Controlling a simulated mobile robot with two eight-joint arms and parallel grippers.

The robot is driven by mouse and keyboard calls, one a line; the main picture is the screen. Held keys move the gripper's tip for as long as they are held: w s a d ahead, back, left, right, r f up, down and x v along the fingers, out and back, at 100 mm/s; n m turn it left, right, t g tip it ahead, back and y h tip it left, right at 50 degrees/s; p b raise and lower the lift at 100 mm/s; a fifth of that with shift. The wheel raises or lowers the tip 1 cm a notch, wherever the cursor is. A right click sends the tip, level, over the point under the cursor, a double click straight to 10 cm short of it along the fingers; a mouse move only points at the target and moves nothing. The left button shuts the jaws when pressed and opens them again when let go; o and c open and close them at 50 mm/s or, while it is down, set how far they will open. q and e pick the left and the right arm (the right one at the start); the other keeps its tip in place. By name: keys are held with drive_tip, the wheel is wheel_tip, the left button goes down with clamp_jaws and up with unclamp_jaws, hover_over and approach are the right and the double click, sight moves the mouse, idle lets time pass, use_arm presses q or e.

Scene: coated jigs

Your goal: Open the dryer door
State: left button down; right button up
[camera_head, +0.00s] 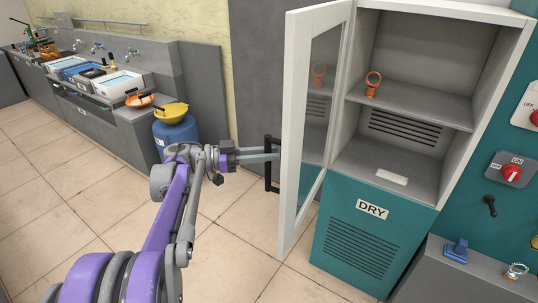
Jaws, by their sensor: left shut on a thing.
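The dryer (365,235) is a teal and white cabinet marked DRY, on the right in the head view. Its white-framed glass door (293,130) stands open, swung out to the left, and the inside shows. A black handle (268,184) sits on the door's outer side. My left gripper (274,154) reaches in from the left and is shut on the handle. Its fingertips are partly lost against the handle and door edge. My right gripper is not in view.
An orange ring-shaped part (373,84) stands on the dryer's upper shelf (410,103). A blue barrel (176,133) with a yellow bowl (171,112) stands behind my left arm. A sink counter runs along the left wall. A grey ledge (440,283) lies at the lower right. The tiled floor before the dryer is clear.

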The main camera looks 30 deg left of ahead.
use_arm(q)
drive_tip(key=c, duration=0.8)
unclamp_jaws()
drive_tip(key=shift+w+d, duration=0.1)
drive_tip(key=shift+o, duration=0.2)
drive_tip(key=v, duration=1.1)
drive_tip(key=shift+b, duration=0.3)
